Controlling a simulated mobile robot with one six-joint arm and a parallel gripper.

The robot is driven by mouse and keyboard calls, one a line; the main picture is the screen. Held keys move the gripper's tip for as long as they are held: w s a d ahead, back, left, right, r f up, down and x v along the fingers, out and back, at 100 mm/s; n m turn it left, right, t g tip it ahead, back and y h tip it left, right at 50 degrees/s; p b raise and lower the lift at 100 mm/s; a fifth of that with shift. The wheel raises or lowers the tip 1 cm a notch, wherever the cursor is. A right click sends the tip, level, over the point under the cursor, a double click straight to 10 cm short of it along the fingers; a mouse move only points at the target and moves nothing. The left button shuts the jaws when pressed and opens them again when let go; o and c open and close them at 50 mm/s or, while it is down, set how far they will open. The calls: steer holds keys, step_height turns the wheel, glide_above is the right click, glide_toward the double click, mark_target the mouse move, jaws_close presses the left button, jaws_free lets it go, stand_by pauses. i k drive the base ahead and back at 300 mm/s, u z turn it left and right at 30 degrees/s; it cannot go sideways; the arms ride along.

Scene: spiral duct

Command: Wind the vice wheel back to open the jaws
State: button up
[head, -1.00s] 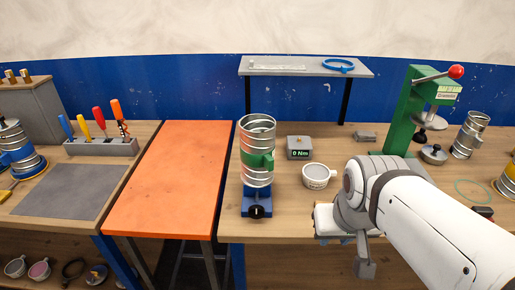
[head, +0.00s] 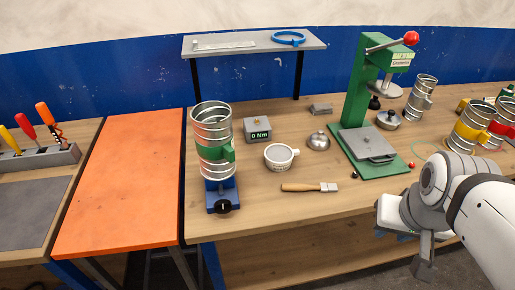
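The blue vice (head: 222,194) stands near the front edge of the wooden bench. Its black wheel (head: 223,206) faces the front. A metal spiral duct (head: 211,125) with a green band (head: 216,152) stands upright on or in the vice. The duct hides the jaws, so I cannot tell how far apart they are. My gripper (head: 424,262) is at the lower right, off the bench front and well to the right of the vice. It is apart from the wheel. Its fingers point down and are too unclear to show a gap.
A brush (head: 310,187), a white cup (head: 281,156) and a grey display box (head: 257,130) reading 0 Nm lie right of the vice. A green press (head: 357,110) stands further right. An orange table (head: 125,185) adjoins on the left. A grey shelf (head: 250,43) stands behind.

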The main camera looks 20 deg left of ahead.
mark_target(224, 206)
steer(key=z, duration=0.2)
steer(key=k, duration=1.15)
steer(key=u, duration=1.05)
steer(key=i, duration=1)
steer(key=u, duration=0.35)
steer(key=k, duration=0.3)
steer(key=z, duration=0.25)
